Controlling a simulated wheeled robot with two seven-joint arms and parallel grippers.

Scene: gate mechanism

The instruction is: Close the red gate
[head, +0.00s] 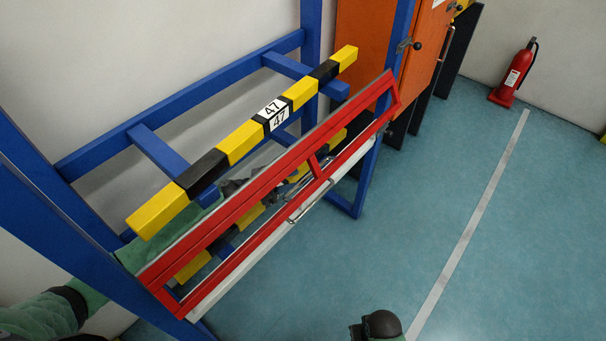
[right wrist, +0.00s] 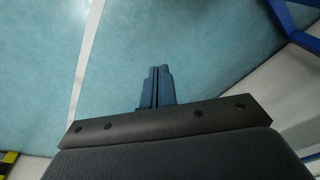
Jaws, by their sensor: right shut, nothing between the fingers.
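The red gate (head: 225,218) is a long red frame with a short crossbar, slanting from lower left to upper right in the head view. It stands in front of the blue rack and its yellow-and-black bars. A metal handle (head: 310,203) is on its lower side. My left arm comes in from the lower left and passes behind the gate. My left gripper (head: 234,186) is a grey shape between the upper striped bar and the gate, partly hidden; its fingers are unclear. My right gripper (right wrist: 157,88) is shut and empty over the floor in the right wrist view, away from the gate.
The blue rack (head: 185,97) carries a striped bar (head: 238,143) marked 47. An orange cabinet (head: 366,38) stands behind at the right. A red fire extinguisher (head: 513,75) is by the far wall.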

